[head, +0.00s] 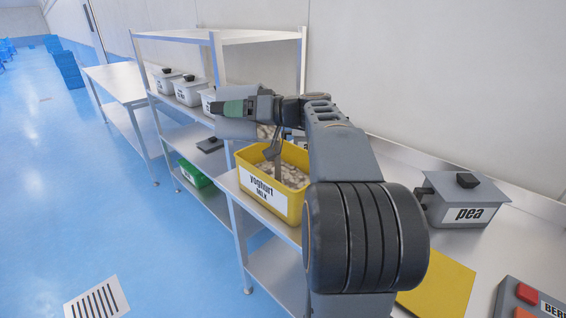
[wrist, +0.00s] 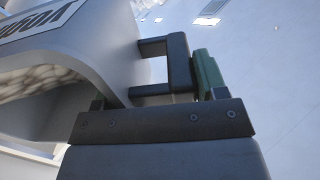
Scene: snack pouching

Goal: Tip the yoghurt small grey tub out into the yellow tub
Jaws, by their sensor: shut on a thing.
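My gripper (head: 240,107) is shut on the dark handle (wrist: 178,68) of the small grey tub (head: 236,129), above the back left part of the yellow tub. In the wrist view the grey tub (wrist: 100,35) fills the left side, tilted, with part of a yoghurt label and pale lumpy contents inside. The yellow tub (head: 268,197), labelled "yoghurt MIX", stands upright on the bench and holds pale lumps. My arm hides its right side. Whether lumps are falling from the grey tub cannot be told.
A shelf rack (head: 215,50) with several lidded tubs stands behind and left of the yellow tub. A green tub (head: 194,174) sits lower down. A grey pea tub (head: 462,205), a yellow board (head: 440,290) and a red-buttoned box (head: 530,298) are at right.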

